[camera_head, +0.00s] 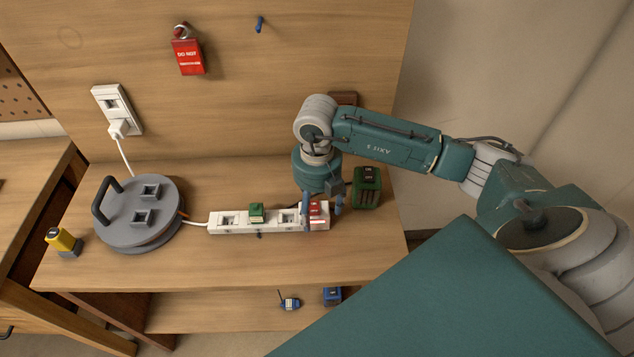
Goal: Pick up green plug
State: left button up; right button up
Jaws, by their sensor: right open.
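The strip lies on the wooden bench. My right gripper (322,208) points down over the right end of the strip, with its blue fingers apart and a red part (320,212) of the strip showing between them. It is to the right of the green plug and apart from it. Whether the fingers touch the strip cannot be told. My left gripper is not in view.
A grey cable reel (140,232) with a black handle and a yellow plug (62,239) stand at left. A dark green box (367,187) is close right of the gripper. The bench front is clear.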

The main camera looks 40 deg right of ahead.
notch_tip(320, 180, up, 12)
jog(key=b, duration=0.3)
